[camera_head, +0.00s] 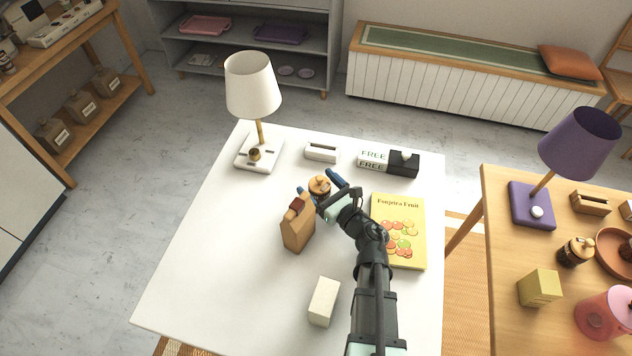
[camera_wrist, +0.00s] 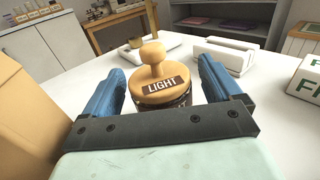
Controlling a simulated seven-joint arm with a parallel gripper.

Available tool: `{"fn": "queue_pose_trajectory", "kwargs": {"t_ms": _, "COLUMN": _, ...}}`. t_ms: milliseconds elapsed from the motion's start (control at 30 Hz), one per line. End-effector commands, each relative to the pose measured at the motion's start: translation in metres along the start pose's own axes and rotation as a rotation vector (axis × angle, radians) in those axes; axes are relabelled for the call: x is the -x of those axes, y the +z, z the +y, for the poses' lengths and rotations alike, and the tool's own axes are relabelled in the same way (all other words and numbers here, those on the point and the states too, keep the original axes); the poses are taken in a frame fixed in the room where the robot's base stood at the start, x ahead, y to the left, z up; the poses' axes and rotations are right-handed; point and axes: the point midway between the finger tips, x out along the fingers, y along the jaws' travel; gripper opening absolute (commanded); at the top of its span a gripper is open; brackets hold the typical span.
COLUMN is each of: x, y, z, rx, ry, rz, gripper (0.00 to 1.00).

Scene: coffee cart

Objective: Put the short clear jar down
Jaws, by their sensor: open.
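The short jar (camera_head: 319,184) has a round wooden lid with a knob and dark contents. It is upright on the white table (camera_head: 215,240), near the middle. In the wrist view the jar's lid (camera_wrist: 160,84) carries a label reading "LIGHT". My gripper (camera_head: 318,189) is open, with one blue finger on each side of the jar. In the wrist view there are visible gaps between the lid and the fingers of the gripper (camera_wrist: 161,75). The jar's lower part is mostly hidden behind the gripper's front bar.
A yellow fruit book (camera_head: 399,225) lies to the right. A white lamp (camera_head: 253,88), a white holder (camera_head: 321,153) and "FREE" boxes (camera_head: 372,160) stand behind. A cream block (camera_head: 323,302) is in front.

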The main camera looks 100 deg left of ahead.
Motion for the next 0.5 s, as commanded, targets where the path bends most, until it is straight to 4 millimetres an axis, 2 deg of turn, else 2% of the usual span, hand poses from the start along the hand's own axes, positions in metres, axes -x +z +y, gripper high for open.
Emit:
{"fn": "queue_pose_trajectory", "kwargs": {"t_ms": 300, "x": 0.049, "y": 0.001, "z": 0.001, "rx": 0.0, "ry": -0.002, "rz": 0.001, "gripper": 0.92}}
{"fn": "queue_pose_trajectory", "kwargs": {"t_ms": 500, "x": 0.06, "y": 0.0, "z": 0.0, "rx": 0.0, "ry": -0.002, "rz": 0.0, "gripper": 0.92}}
